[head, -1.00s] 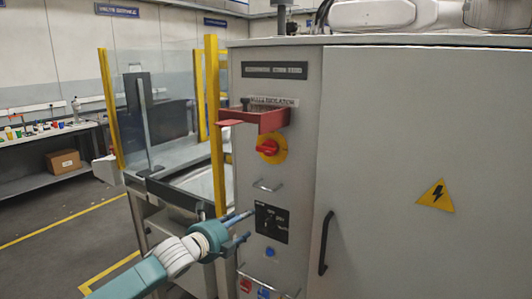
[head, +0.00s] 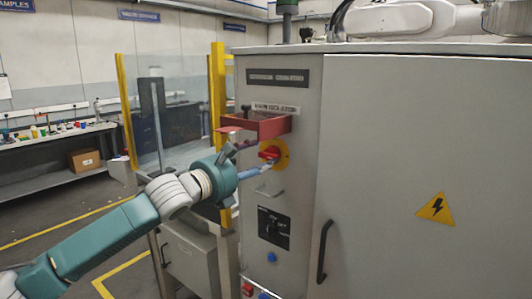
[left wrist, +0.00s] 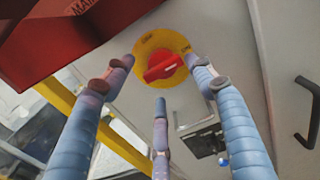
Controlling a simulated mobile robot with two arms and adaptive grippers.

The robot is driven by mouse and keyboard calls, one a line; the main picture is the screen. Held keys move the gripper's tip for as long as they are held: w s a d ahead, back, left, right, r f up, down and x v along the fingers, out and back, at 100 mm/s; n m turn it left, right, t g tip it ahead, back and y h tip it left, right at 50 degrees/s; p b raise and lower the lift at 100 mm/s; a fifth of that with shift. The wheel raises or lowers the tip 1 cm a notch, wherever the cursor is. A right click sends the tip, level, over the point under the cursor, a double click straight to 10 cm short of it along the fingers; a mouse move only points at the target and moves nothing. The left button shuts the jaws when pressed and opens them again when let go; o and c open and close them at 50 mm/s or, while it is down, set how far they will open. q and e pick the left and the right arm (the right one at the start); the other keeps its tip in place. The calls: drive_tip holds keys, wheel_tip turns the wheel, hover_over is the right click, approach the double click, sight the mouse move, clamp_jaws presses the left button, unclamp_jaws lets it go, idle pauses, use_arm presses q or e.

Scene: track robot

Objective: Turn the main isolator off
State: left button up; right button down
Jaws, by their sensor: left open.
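The main isolator is a red rotary knob (head: 269,153) on a yellow round plate (head: 283,154), on the grey cabinet's narrow left panel under a label. In the left wrist view the red knob (left wrist: 164,68) sits on its yellow plate (left wrist: 146,48), its handle nearly level with a slight tilt. My left gripper (head: 250,160) is in front of the knob, fingers pointing at it. In the left wrist view its fingers (left wrist: 160,84) are open around the knob, with nothing between them; contact cannot be told. My right gripper is not in view.
A red bracket (head: 262,127) juts out just above the knob. Below are a metal handle (head: 270,192), a black selector plate (head: 273,227) and a blue button (head: 271,257). A black door handle (head: 325,249) is at right. Yellow-posted guarding (head: 217,120) stands at left.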

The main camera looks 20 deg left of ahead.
sight(266, 156)
use_arm(q)
drive_tip(key=x, duration=0.3)
drive_tip(key=shift+s+d+r+p, duration=0.1)
drive_tip(key=shift+r+p, duration=0.05)
drive_tip(key=shift+p, duration=0.15)
drive_tip(key=shift+w+d, duration=0.2)
drive_tip(key=shift+w, duration=0.45)
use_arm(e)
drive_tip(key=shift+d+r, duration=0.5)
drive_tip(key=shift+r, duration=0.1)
